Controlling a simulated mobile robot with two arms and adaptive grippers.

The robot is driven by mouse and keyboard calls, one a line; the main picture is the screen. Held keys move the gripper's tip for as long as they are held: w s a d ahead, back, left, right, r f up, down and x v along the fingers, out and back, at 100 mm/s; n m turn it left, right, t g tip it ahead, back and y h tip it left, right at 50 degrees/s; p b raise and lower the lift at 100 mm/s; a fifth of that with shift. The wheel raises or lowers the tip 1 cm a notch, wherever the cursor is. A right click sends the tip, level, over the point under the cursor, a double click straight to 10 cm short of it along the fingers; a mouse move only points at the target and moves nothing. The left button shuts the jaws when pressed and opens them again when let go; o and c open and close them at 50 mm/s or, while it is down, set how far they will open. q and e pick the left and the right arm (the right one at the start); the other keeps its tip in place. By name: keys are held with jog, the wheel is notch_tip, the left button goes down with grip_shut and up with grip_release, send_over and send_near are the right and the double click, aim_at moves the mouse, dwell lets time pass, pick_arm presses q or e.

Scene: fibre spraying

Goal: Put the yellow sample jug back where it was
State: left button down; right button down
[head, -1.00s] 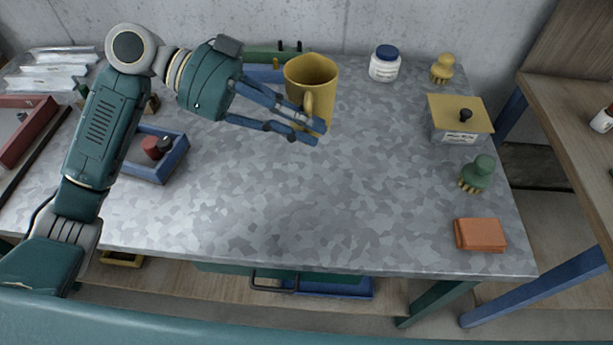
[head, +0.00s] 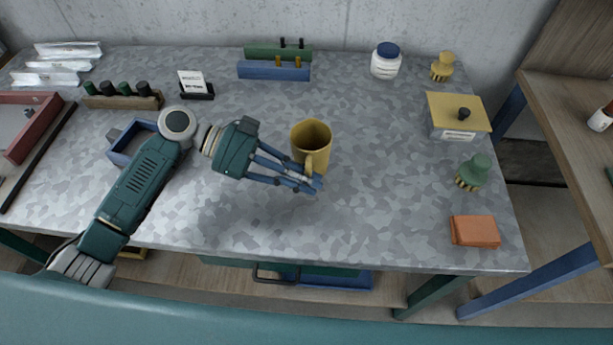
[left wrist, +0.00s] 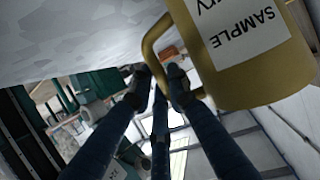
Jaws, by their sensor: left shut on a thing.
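The yellow sample jug (head: 311,138) is upright near the middle of the grey table (head: 400,215). My left gripper (head: 316,184) is shut on the jug's handle, on the side nearest me. In the left wrist view the jug (left wrist: 262,82) shows a white label reading SAMPLE, and the fingers (left wrist: 160,85) close around its handle. I cannot tell whether the jug's base touches the table or is slightly above it. My right gripper is not in view.
At the back are a green and a blue rack (head: 273,70) and a white jar (head: 386,60). On the right are a yellow-lidded box (head: 458,115), a green brush (head: 474,172), a yellow brush (head: 442,66) and orange cloths (head: 475,231). The table's front middle is clear.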

pick_arm(q)
jog(key=shift+f, duration=0.15)
jog(key=c, duration=1.7)
grip_release()
jog(key=shift+o, duration=0.2)
jog(key=shift+a+r, duration=0.1)
jog(key=shift+r, duration=0.15)
jog(key=b+v, duration=0.3)
jog(key=v, duration=0.8)
jog(key=shift+a+r, duration=0.2)
jog(key=shift+a, duration=0.15)
